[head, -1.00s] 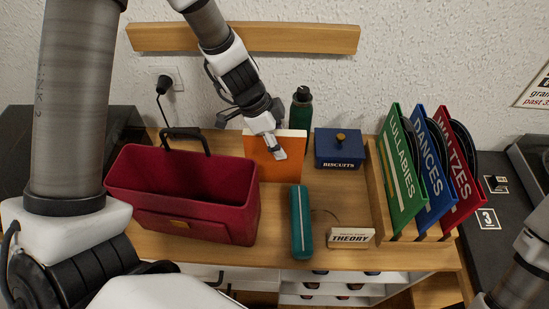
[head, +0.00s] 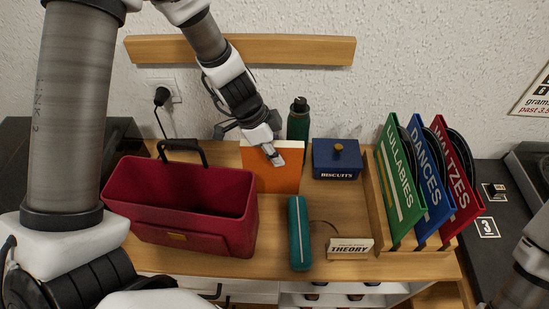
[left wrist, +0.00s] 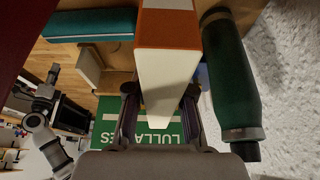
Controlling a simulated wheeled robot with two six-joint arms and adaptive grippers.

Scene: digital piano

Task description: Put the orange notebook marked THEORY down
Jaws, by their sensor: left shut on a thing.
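The orange notebook (head: 280,181), with a white upper part, is upright above the back of the desk, between the red bag and the blue biscuit box. No lettering on it can be read. My left gripper (head: 273,155) is shut on its upper edge. In the left wrist view the notebook (left wrist: 168,60) lies between the two fingers (left wrist: 160,118). I cannot tell whether its bottom edge touches the desk. A small sign reading THEORY (head: 350,248) stands at the desk's front. My right gripper (left wrist: 42,98) seems to show small in the left wrist view, its jaws unclear.
The red bag (head: 185,205) stands left. A green bottle (head: 298,122) is close behind the notebook, and the BISCUITS box (head: 336,160) is right of it. A teal case (head: 299,232) lies in front. A wooden rack (head: 380,205) holds green, blue and red folders.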

